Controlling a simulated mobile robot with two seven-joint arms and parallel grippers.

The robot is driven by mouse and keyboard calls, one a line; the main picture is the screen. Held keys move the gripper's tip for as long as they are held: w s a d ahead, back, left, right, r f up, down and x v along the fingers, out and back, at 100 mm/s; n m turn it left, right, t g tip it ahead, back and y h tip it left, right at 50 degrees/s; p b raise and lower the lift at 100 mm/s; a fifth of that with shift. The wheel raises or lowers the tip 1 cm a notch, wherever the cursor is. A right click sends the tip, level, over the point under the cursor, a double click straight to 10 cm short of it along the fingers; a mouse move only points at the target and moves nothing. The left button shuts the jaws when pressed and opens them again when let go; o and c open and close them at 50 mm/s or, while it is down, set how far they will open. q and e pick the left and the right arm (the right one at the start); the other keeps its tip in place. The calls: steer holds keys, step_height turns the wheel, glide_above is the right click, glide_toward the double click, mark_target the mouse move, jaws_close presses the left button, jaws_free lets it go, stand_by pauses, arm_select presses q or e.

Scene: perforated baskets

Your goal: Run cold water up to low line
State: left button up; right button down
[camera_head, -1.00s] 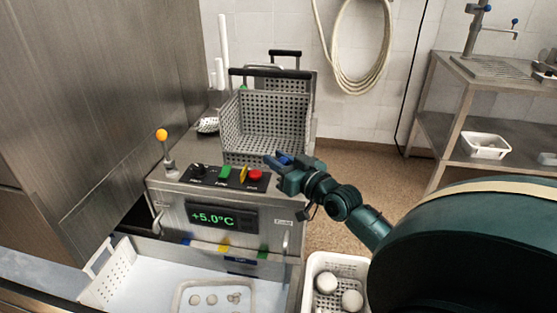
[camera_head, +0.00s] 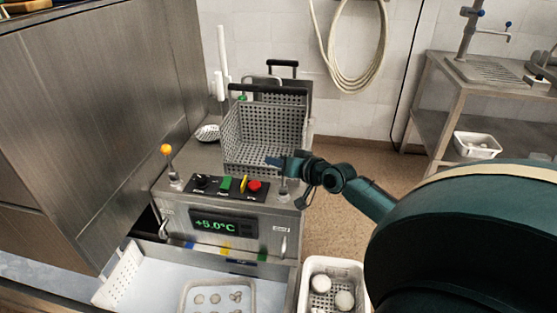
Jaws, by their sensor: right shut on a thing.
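My right gripper (camera_head: 278,162) is at the right end of the steel machine's top (camera_head: 210,157). It is shut on the top of a short upright lever (camera_head: 283,184) whose knob it hides. A matching lever with an orange ball (camera_head: 166,150) stands upright at the left. The front basin (camera_head: 161,259) has a pale interior, with blue, yellow and green marks on its back wall (camera_head: 226,254). I cannot tell whether water is in it. A green display (camera_head: 225,225) reads about +5.0°C. My left gripper is not in view.
A panel with a black knob, green and yellow controls and a red button (camera_head: 255,186) lies left of the gripper. Perforated baskets (camera_head: 262,134) stand behind. A tray (camera_head: 188,290) with round pieces sits in the basin. A white crate (camera_head: 312,268) stands at right.

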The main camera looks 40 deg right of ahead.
steer(key=shift+w+d, duration=0.1)
steer(key=shift+d, duration=0.05)
stand_by(0.3)
steer(key=c, duration=1.1)
jaws_free()
steer(key=shift+r+v, duration=0.1)
steer(key=shift+v, duration=3.2)
steer(key=shift+r+v, duration=0.15)
steer(key=shift+v, duration=3.15)
steer(key=shift+w, duration=0.1)
